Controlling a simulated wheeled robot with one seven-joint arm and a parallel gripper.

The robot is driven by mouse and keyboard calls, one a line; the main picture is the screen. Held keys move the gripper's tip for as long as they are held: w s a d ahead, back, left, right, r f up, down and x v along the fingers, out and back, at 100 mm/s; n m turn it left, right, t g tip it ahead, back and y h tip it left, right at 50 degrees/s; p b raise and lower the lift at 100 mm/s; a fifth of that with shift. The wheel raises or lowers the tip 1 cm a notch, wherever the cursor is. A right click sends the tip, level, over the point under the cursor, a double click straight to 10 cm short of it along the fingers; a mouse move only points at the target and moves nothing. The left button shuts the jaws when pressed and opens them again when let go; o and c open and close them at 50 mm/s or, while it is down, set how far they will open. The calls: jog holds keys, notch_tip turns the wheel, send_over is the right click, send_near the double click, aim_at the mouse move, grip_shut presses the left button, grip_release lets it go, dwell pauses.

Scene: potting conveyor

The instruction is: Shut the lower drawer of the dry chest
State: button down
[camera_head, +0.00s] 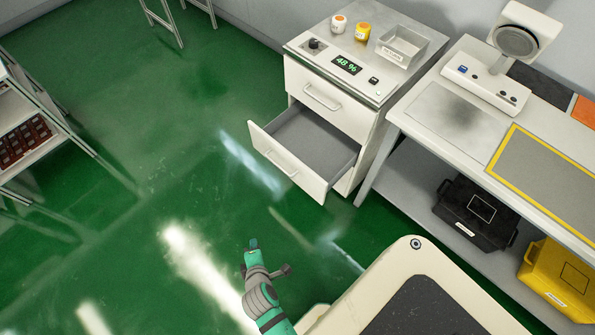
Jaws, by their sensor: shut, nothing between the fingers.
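The dry chest (375,101) is a white cabinet against the wall, with a display reading 48 % on its top panel. Its lower drawer (285,171) is pulled out, and its grey inside looks empty. The lower drawer has a bar handle (281,164) on its white front. The upper drawer (325,100) is shut. My gripper (253,243) is shut and empty, below and left of the lower drawer in the picture, apart from its front. The fingertips are small and hard to make out.
A workbench (433,122) with a lamp-like device (501,62) stands right of the chest. A black bin (474,213) and a yellow bin (557,280) sit on its lower shelf. A rack (40,160) stands at left. Green floor before the drawer is clear.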

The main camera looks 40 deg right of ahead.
jog(key=w+d+r+n+g+h, duration=0.25)
jog(key=w+d+g, duration=0.2)
jog(key=d, duration=0.55)
jog(key=w+d+r+n+g+h, duration=0.2)
jog(key=w+d+r+n+g, duration=0.15)
jog(key=w+d, duration=0.4)
send_near(304, 170)
jog(key=a+f+x, duration=0.1)
jog(key=x, duration=0.4)
jog(key=shift+d+r+n, duration=0.3)
jog(key=shift+d, duration=0.25)
jog(key=shift+w, duration=0.1)
